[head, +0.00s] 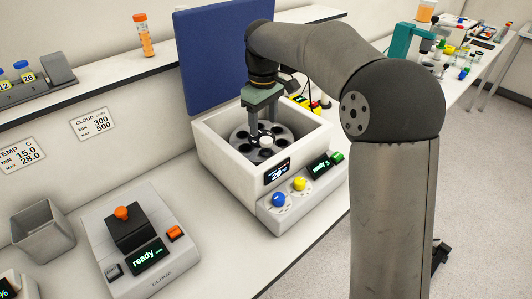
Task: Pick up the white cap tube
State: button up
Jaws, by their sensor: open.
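A small white cap (266,141) shows among the dark round holes of the rotor (242,136), inside the open centrifuge (225,158). It appears to be the white cap tube standing in the rotor; its body is hidden. My gripper (264,127) points down into the centrifuge bowl, just above and close to the white cap. Its jaws are open. The picture is too small to tell whether a finger touches the cap.
The centrifuge's blue lid (212,65) stands open behind the bowl. A blue button (278,199) and yellow button (299,184) are on its front. A cloud meter (150,245) and grey bin (43,230) stand left. An orange-capped tube (144,36) stands on the shelf.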

aim_at(266, 140)
notch_tip(266, 140, down, 2)
jog(key=shift+f, duration=0.25)
jog(key=f, duration=0.1)
jog(key=f+p, duration=0.1)
jog(key=f, duration=0.3)
jog(key=shift+s+d, duration=0.2)
jog(key=shift+d, duration=0.15)
jog(key=c, duration=1.1)
